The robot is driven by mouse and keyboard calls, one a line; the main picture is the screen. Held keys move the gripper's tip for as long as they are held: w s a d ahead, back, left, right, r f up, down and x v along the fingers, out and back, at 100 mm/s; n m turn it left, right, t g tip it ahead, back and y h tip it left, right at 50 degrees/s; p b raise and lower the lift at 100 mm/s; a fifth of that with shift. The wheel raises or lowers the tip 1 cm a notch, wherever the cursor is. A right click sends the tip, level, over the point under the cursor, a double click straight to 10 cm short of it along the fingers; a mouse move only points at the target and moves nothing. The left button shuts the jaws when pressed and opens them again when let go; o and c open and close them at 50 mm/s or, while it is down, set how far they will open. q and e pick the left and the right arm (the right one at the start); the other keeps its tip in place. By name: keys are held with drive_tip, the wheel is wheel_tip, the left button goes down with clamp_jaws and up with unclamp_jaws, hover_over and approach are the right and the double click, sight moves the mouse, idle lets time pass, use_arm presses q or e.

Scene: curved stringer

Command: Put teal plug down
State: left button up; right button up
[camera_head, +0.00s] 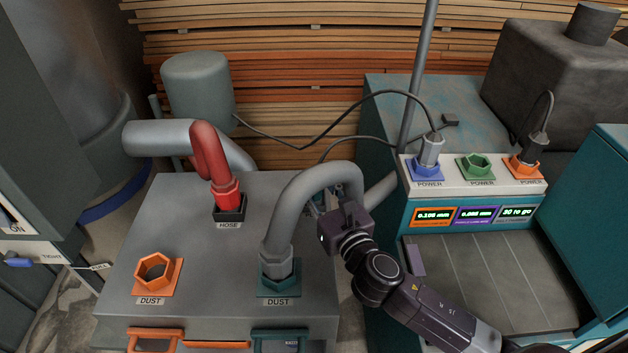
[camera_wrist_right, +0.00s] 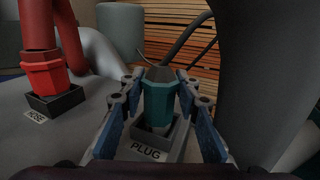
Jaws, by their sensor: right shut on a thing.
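The teal plug (camera_wrist_right: 165,100) stands upright in the right wrist view, with a grey tapered top. It is between the fingers of my right gripper (camera_wrist_right: 158,92), which is shut on it. Its lower end is at a dark square holder (camera_wrist_right: 166,134) labelled PLUG; I cannot tell how deep it sits. My left gripper is not in view.
The grey hose (camera_head: 308,187) arches close beside my right gripper into the teal dust port (camera_head: 279,286). A red hose (camera_head: 207,155) stands in the HOSE holder (camera_head: 230,209). An orange dust port (camera_head: 154,273) is empty. Power sockets (camera_head: 475,167) line the right machine.

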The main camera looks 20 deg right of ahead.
drive_tip(key=o, duration=1.2)
drive_tip(key=shift+f, duration=0.1)
drive_tip(key=shift+r, duration=0.2)
drive_tip(key=s, duration=0.4)
drive_tip(key=s+d, duration=0.1)
drive_tip(key=s, duration=0.7)
drive_tip(key=shift+d+b, duration=0.15)
drive_tip(key=shift+b, duration=0.25)
